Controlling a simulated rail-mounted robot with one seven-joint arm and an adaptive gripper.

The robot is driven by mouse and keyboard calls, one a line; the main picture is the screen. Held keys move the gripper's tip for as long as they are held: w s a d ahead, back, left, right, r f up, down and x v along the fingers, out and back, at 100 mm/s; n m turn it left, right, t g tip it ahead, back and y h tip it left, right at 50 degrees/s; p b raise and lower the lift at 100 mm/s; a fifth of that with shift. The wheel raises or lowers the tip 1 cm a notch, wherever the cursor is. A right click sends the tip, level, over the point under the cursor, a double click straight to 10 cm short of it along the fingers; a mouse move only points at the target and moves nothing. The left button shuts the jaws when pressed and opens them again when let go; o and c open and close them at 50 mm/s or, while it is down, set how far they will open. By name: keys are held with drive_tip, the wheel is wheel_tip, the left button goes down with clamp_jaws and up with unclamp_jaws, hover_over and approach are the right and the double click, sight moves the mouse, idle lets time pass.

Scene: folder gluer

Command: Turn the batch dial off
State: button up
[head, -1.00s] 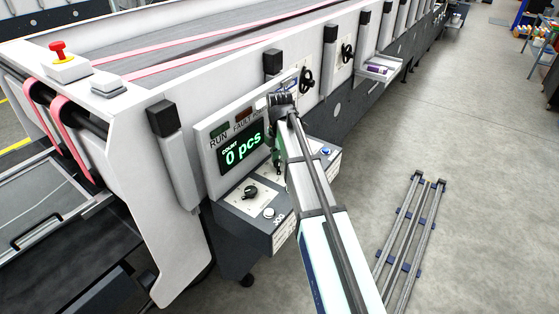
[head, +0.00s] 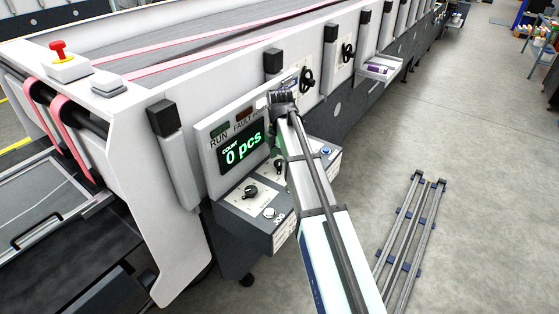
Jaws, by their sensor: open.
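The control console has a sloped lower panel (head: 235,208). A black rotary dial (head: 250,191) sits on a pale plate on it. Its label is too small to read, so I cannot confirm it is the batch dial. The display (head: 242,152) reads "COUNT 0 pcs" in green. My gripper (head: 279,167) is open, pointing down over the panel behind my forearm, and mostly hidden by it. It is up and right of this dial, apart from it. Part of the panel behind my arm is hidden, possibly with other controls.
A jog button (head: 269,213) sits below the dial and a blue button (head: 326,151) at the panel's right. A red emergency stop (head: 58,50) is on the machine's left top. A rail rack (head: 410,225) lies on the floor at right, with clear floor beyond.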

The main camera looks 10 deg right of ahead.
sight(280, 163)
wheel_tip(280, 163, up, 11)
drive_tip(key=shift+r, duration=0.2)
idle(0.5)
